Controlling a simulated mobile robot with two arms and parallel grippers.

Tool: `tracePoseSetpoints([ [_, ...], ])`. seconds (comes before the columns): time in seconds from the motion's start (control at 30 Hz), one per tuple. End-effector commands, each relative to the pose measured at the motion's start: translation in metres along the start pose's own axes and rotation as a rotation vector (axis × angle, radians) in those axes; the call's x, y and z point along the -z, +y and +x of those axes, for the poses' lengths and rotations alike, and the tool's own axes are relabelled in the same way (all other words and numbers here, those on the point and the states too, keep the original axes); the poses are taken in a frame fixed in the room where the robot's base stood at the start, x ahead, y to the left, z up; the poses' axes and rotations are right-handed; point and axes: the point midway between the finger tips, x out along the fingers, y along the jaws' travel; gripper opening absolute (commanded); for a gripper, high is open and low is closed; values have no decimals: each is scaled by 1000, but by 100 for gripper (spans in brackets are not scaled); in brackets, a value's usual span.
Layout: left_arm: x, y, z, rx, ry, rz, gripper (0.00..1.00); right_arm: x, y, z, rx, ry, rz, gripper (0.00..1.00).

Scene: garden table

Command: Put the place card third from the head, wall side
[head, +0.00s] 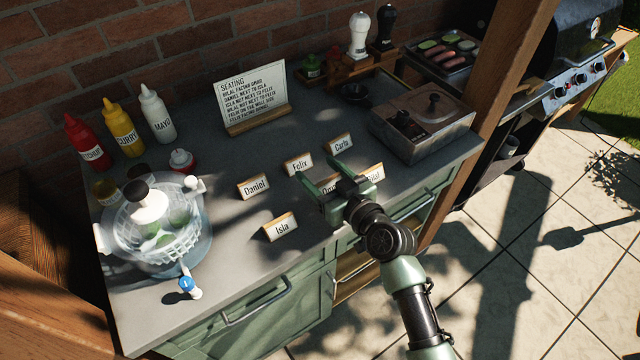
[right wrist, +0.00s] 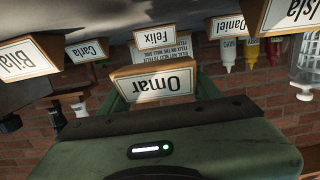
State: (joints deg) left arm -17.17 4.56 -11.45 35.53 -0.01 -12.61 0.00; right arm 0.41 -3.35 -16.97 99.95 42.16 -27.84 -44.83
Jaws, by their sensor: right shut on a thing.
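My right gripper (head: 345,186) is shut on the Omar card (head: 328,190), a white card in a wooden base, mostly hidden behind the gripper. In the right wrist view, upside down, the Omar card (right wrist: 164,84) sits between the green fingers. I cannot tell whether it touches the counter. The Daniel card (head: 253,187), Felix card (head: 298,165) and Carla card (head: 340,145) stand in a row on the wall side. The Isla card (head: 281,228) stands on the front side, left of the gripper. The Bilal card (head: 374,172) is partly hidden just right of it. My left gripper is not in view.
A seating sign (head: 252,95) stands at the back by the brick wall, its small text partly legible. Sauce bottles (head: 122,128) and a clear salad spinner (head: 157,222) occupy the left. A metal box (head: 422,122) stands right. Bare grey counter (head: 225,270) lies left of Isla.

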Motion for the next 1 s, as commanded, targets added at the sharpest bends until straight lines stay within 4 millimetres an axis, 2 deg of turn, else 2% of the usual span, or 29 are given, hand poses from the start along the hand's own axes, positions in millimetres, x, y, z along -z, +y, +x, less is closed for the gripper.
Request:
tracePoseSetpoints([
  [0.3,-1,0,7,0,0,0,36,-39,0,6,1,-2,-1,24],
  [0.77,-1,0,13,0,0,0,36,-47,0,7,-1,0,-1,24],
  [0.8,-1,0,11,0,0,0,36,-45,0,7,-1,0,0,74],
  [0.83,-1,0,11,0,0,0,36,-44,0,7,-1,0,0,83],
  [0.87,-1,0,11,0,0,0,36,-44,0,7,-1,-1,0,85],
  [1.0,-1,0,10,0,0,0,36,-44,0,7,-1,-1,0,85],
])
